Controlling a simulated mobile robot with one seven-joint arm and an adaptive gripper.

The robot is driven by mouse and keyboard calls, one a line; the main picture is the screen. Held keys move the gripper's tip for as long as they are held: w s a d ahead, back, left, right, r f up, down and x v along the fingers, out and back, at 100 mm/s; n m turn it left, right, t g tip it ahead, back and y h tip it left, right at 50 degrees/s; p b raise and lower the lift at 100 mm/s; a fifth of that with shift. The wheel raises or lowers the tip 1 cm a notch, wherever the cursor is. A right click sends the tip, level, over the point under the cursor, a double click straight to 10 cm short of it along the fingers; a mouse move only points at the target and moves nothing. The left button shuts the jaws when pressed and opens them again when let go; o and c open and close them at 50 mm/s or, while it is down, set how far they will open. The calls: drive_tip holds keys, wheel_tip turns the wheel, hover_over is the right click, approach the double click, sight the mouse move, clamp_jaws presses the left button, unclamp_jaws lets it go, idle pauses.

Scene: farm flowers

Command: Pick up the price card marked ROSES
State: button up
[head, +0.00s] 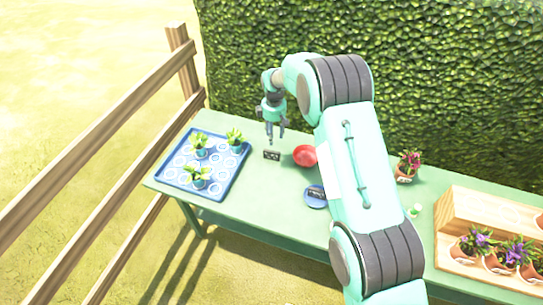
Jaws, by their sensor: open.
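A small dark card (271,155) stands on the green table (262,190), between the blue tray and the red bowl. Its marking is too small to read. My gripper (275,138) is open, pointing down just above this card, its fingertips close to the card's top edge. I cannot tell whether they touch it. Another small dark item (315,193) lies at the blue dish, partly beside my arm; I cannot tell whether it is a card or what it says.
A blue tray (222,190) with several seedlings fills the table's left end. A red bowl (305,155) and a blue dish (313,203) sit right of the card. A potted flower (405,170) and a wooden stand (445,215) with pots are farther right. A hedge (430,80) rises behind.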

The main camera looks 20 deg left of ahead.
sight(273, 154)
drive_tip(key=shift+f+b, duration=0.45)
drive_tip(key=shift+f, duration=3.8)
drive_tip(key=shift+f, duration=0.15)
drive_tip(key=shift+w+a+f+b, duration=0.1)
drive_tip(key=shift+f+b, duration=0.1)
drive_tip(key=shift+f, duration=1.05)
drive_tip(key=shift+a+f+b, duration=0.1)
drive_tip(key=shift+f+b, duration=0.05)
drive_tip(key=shift+f, duration=1.1)
clamp_jaws()
